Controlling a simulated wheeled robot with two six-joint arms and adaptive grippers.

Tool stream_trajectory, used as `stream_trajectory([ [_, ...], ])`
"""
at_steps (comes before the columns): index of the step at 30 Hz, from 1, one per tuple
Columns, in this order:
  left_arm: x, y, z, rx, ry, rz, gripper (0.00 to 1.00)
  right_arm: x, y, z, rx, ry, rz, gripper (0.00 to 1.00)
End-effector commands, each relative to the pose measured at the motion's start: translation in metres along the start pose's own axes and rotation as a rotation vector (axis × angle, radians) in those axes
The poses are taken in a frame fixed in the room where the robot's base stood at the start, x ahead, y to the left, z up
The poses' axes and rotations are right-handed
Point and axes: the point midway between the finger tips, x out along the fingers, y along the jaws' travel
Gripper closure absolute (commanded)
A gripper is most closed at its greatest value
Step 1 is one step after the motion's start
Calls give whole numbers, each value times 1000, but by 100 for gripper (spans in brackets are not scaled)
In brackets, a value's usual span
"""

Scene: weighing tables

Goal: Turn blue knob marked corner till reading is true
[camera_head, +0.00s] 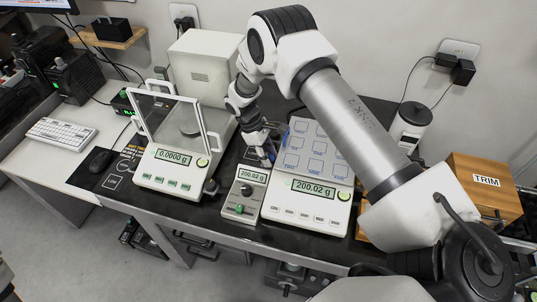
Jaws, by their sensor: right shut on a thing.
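My right gripper (267,153) reaches down at the back left of the right-hand balance. It is shut on what looks like the blue knob, which is mostly hidden between the fingers. The right-hand balance (310,209) has a pan marked with several blue-outlined squares, and its display (314,188) reads 200.02 g. A small grey unit (228,213) beside it has a display (252,175) that also seems to read 200.02 g, and a green slider or knob (239,208). My left gripper is not in view.
A glass-sided balance (173,179) reading 0.0000 g stands to the left. A white box (203,70) is behind it. A wooden box labelled TRIM (486,181) and a lidded jar (412,122) stand at the right. A keyboard (61,134) and mouse (98,160) lie far left.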

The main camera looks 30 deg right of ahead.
Motion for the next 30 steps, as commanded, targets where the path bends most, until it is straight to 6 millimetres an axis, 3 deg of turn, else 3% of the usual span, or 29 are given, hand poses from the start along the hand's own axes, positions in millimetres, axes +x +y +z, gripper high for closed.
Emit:
stream_trajectory([
  [3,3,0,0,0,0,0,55,-1,0,-2,-102,5,46,100],
  [9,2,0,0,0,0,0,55,-2,0,-2,-102,6,46,100],
  [10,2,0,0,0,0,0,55,-2,0,-2,-102,6,46,54],
  [22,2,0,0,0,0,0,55,-9,0,-1,-101,3,45,54],
  [26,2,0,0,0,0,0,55,-34,-1,-2,-102,5,47,54],
  [30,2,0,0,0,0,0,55,-71,-3,-2,-102,5,49,54],
])
